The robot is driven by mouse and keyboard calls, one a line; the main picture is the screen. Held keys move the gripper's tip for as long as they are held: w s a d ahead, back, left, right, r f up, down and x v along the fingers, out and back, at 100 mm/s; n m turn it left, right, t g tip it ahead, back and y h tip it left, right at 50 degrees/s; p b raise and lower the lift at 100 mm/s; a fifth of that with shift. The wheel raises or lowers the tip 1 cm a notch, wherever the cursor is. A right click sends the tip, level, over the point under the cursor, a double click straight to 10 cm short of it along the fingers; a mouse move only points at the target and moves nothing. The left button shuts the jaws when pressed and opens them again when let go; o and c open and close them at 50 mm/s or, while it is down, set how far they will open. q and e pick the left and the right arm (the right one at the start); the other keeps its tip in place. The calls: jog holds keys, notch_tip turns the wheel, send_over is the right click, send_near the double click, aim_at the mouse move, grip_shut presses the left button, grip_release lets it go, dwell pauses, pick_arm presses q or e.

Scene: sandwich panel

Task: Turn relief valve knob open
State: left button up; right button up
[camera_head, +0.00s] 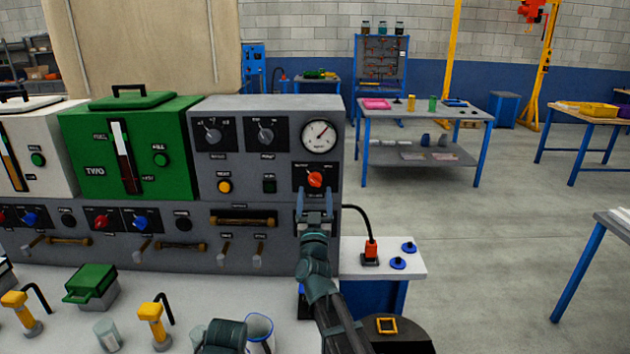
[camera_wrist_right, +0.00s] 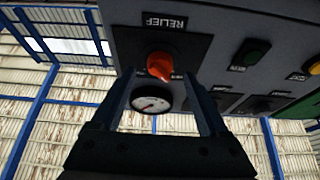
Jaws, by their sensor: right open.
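The relief valve knob (camera_head: 315,180) is orange-red on a black plate at the right end of the grey panel (camera_head: 215,175), below the round gauge (camera_head: 319,136). My right gripper (camera_head: 314,200) is open, just below the knob in the head view. In the right wrist view the picture is upside down; the knob (camera_wrist_right: 160,66) shows between and beyond the two open fingers (camera_wrist_right: 164,95), under the RELIEF label (camera_wrist_right: 165,21). The fingers look apart from the knob; the exact gap cannot be told. The left gripper cannot be made out in the head view.
A yellow button (camera_head: 224,186) and a dark green button (camera_head: 269,186) sit left of the knob. A brass handle bar (camera_head: 243,221) is below them. Open floor lies to the right.

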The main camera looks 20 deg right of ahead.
aim_at(315, 185)
jog(key=shift+p+x, duration=0.45)
jog(key=shift+x, duration=1.35)
grip_shut()
